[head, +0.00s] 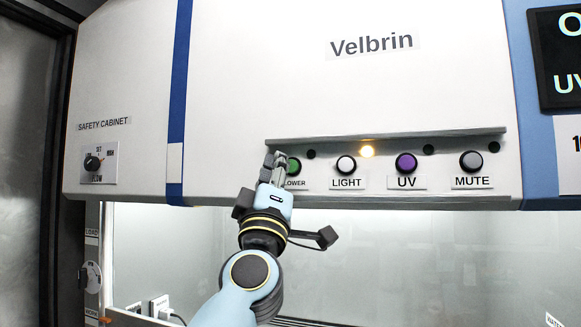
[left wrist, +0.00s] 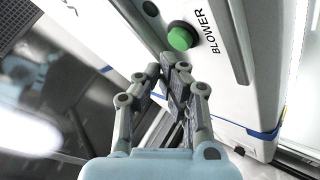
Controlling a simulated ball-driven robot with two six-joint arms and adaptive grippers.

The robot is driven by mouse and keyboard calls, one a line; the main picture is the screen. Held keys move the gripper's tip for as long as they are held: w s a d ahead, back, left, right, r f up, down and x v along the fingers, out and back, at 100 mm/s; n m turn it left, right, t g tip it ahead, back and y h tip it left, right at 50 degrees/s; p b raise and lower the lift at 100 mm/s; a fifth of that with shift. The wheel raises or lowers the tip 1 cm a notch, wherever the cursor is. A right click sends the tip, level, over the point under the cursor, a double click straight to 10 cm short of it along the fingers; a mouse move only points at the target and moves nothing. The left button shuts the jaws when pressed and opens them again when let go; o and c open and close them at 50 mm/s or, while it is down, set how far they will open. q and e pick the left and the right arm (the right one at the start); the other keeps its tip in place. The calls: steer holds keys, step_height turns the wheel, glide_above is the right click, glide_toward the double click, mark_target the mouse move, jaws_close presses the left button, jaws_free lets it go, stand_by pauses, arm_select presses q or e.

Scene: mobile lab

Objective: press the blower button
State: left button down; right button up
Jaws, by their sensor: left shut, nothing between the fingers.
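The blower button (head: 294,167) is a green round button in a dark ring, at the left end of the button row on the white cabinet front. My left gripper (head: 274,160) is shut and empty, just left of the button and partly covering it and its label in the head view. In the left wrist view, the green button (left wrist: 180,38) sits above the closed fingertips (left wrist: 168,68) beside the BLOWER label (left wrist: 205,32). A gap shows between fingertips and button there; whether they touch cannot be told from the head view. My right gripper is not in view.
To the right on the panel are the white LIGHT button (head: 346,165), purple UV button (head: 406,163) and grey MUTE button (head: 471,161). A small lamp (head: 367,151) glows above LIGHT. A ledge (head: 390,138) overhangs the row. A rotary knob (head: 93,163) sits at far left.

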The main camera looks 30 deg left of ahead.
arm_select(q)
steer(key=shift+w, duration=0.2)
stand_by(0.4)
steer(key=shift+w+a, duration=0.1)
steer(key=shift+w, duration=0.15)
steer(key=shift+w+a, duration=0.1)
steer(key=shift+w, duration=0.4)
stand_by(0.8)
steer(key=shift+s, duration=0.15)
steer(key=shift+s+d+p, duration=0.25)
steer(key=shift+s+p, duration=0.2)
steer(key=shift+s, duration=0.35)
steer(key=s, duration=0.2)
steer(key=s+d+p, duration=0.1)
steer(key=s, duration=0.1)
steer(key=shift+s, duration=0.4)
